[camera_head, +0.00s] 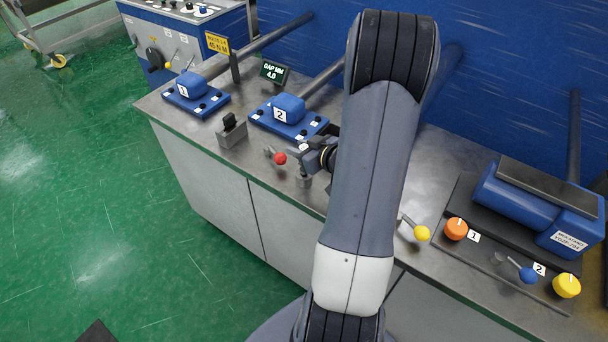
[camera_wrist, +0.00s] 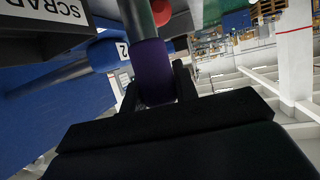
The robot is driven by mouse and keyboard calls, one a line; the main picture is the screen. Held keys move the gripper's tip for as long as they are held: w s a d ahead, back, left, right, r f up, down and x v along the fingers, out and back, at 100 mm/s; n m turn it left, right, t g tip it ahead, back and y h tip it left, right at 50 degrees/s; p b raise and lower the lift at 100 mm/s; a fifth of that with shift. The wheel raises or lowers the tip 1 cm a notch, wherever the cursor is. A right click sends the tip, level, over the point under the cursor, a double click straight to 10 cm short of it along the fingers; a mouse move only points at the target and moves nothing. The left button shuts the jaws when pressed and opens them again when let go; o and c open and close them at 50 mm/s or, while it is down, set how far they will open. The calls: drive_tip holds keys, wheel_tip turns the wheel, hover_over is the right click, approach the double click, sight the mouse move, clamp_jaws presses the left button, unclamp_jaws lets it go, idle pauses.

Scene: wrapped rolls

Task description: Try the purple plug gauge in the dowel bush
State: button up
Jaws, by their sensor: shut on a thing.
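My gripper (camera_head: 308,160) is over the middle of the steel bench in the head view, beside a red-knobbed lever. In the wrist view my gripper (camera_wrist: 158,82) is shut on the purple plug gauge (camera_wrist: 152,68), a purple cylinder with a grey section beyond it. The gauge is mostly hidden by my arm and gripper in the head view. A small grey upright piece (camera_head: 304,181) stands just below my gripper near the bench's front edge. I cannot tell whether it is the dowel bush, or whether the gauge touches it.
A red lever knob (camera_head: 280,158) is close to my gripper. Blue block 2 (camera_head: 288,108) and blue block 1 (camera_head: 191,87) stand behind. A grey block with a black top (camera_head: 232,131) is left. A yellow knob (camera_head: 422,233) is right. A SCRAP label (camera_wrist: 56,10) shows in the wrist view.

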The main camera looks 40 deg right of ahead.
drive_tip(key=shift+r+p, duration=2)
drive_tip(key=shift+r, duration=0.4)
